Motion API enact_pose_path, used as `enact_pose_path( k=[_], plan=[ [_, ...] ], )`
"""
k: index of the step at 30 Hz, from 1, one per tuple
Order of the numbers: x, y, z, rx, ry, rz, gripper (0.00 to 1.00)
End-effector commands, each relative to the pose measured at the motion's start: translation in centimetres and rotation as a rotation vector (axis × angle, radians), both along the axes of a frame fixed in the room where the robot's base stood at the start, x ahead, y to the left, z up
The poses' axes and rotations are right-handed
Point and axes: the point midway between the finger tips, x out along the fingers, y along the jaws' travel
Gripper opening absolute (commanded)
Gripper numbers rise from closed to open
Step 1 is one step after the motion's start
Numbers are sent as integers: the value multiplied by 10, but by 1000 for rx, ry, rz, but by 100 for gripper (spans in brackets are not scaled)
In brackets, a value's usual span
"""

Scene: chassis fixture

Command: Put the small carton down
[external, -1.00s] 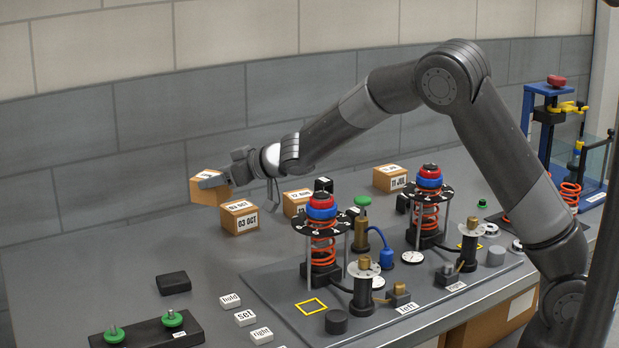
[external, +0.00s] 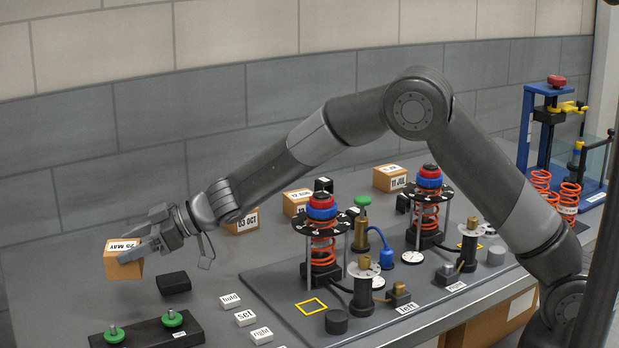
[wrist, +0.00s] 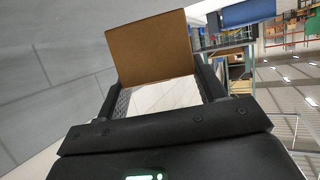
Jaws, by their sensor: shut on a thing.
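The small carton (external: 124,264) is brown cardboard with a white label reading 25 MAY on its top. My gripper (external: 134,252) is shut on it at the left of the external view, near the left end of the grey bench. The carton looks raised above the bench top, though its exact height is hard to tell. In the wrist view the carton (wrist: 150,50) shows as a plain brown face between the two dark fingers (wrist: 165,92).
A black block (external: 174,283) and a black base with green knobs (external: 150,328) lie close to the carton. Other cartons, 03 OCT (external: 242,221), 12 AUG (external: 297,203) and 11 JUL (external: 390,179), stand along the back. The spring fixture plate (external: 275,300) fills the middle. The bench's (external: 60,230) back left is clear.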

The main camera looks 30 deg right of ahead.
Motion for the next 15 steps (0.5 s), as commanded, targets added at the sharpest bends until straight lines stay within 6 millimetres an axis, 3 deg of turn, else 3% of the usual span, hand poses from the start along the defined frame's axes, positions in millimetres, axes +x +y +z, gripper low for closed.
enact_pose_path(
  k=[3,6,10,15],
  plan=[
    [-6,22,-13,-1,0,1,27],
    [-7,31,-18,0,-2,0,27],
    [-8,35,-27,-1,1,-2,27],
    [-8,35,-52,-1,1,-1,27]
  ],
)
